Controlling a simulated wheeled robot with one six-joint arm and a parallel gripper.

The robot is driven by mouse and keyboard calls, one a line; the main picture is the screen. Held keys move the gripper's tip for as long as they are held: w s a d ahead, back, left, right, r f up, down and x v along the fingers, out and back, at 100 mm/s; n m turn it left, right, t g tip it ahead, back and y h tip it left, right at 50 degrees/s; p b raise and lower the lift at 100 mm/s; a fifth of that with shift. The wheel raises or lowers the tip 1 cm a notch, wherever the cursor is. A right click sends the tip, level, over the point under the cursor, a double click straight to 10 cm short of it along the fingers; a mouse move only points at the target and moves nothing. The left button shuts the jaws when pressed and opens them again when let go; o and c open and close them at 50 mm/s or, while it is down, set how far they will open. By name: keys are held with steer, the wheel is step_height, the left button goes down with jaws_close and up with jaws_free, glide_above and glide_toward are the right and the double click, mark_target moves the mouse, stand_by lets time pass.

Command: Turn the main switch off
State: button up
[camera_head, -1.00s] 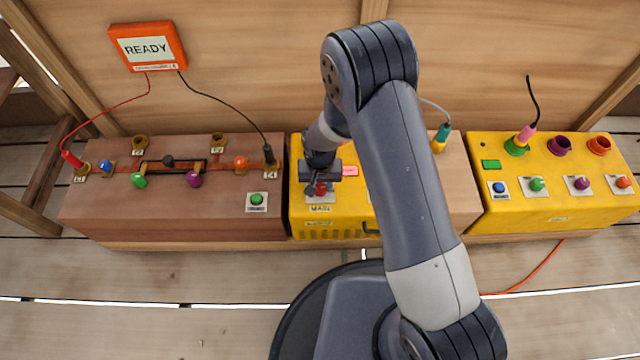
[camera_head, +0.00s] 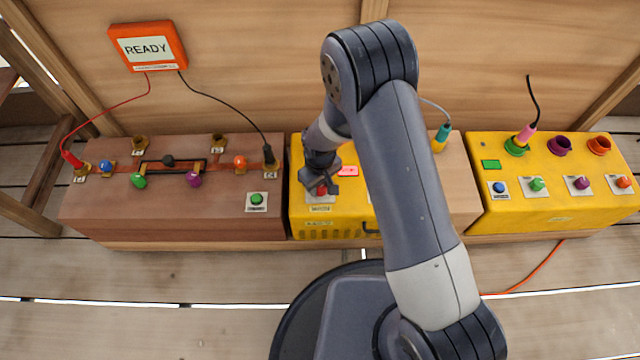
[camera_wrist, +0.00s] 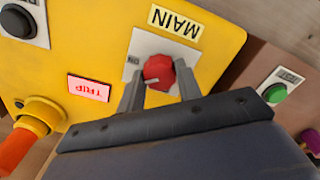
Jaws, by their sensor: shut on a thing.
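The main switch is a red rotary knob (camera_wrist: 158,72) on a white plate marked MAIN, on the yellow box (camera_wrist: 90,40). It also shows in the head view as a red knob (camera_head: 320,190), partly hidden by my gripper. My gripper (camera_wrist: 158,82) is shut on the knob, with one grey finger on each side of it. In the head view my gripper (camera_head: 321,184) sits over the yellow box, turned at a slant. A white mark shows on the knob. The plate's lettering is partly covered.
A pink lit TRIP label (camera_wrist: 90,88) and a black button (camera_wrist: 18,22) are on the same box. A brown panel (camera_head: 180,200) with knobs and a green button stands left, another yellow box (camera_head: 550,210) right. An orange READY sign (camera_head: 148,47) is above.

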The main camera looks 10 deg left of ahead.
mark_target(320, 187)
steer(key=n, duration=0.5)
steer(key=shift+n, duration=0.3)
steer(key=n, duration=0.4)
steer(key=shift+n, duration=0.4)
steer(key=o, duration=1)
step_height(320, 187, up, 11)
steer(key=p, duration=0.3)
steer(key=shift+f+p, duration=0.1)
steer(key=shift+p, duration=0.3)
steer(key=shift+f, duration=0.1)
